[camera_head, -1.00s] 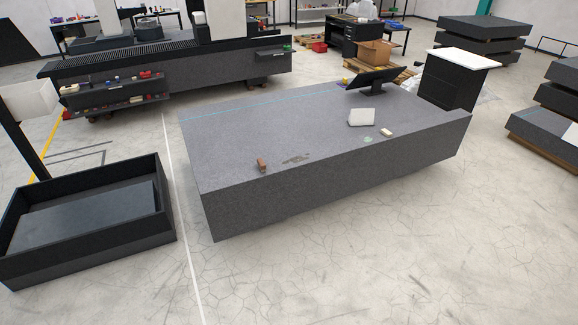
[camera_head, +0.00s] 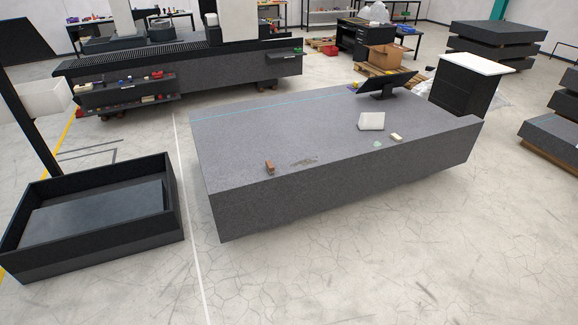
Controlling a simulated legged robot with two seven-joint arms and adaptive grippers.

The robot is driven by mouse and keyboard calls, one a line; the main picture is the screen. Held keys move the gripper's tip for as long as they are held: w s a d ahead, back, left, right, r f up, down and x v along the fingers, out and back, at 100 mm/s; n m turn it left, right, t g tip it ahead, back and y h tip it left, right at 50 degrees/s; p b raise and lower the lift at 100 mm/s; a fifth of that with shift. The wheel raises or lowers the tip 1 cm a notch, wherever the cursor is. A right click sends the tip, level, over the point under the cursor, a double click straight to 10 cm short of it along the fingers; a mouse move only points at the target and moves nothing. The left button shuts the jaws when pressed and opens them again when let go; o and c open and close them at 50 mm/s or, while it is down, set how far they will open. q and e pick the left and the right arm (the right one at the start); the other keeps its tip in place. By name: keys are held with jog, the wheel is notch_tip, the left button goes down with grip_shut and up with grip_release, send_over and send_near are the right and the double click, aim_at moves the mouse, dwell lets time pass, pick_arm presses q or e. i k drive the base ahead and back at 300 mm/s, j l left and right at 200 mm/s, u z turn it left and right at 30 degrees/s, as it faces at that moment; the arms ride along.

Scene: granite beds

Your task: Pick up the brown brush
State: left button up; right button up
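A small brown brush (camera_head: 269,167) sits near the front left edge of the large granite bed (camera_head: 290,130). It is small in the picture, and its bristles cannot be made out. Nothing touches it. Neither of my grippers shows in the head view.
On the bed are a grey smear (camera_head: 304,162), a white pad (camera_head: 371,121), a small pale block (camera_head: 396,137) and a dark monitor (camera_head: 386,84). A black tray (camera_head: 178,212) stands on the floor at left. The floor before the bed is clear.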

aim_at(270, 168)
jog(key=i+j+z, duration=0.1)
jog(key=i+j, duration=1)
jog(key=i, duration=0.05)
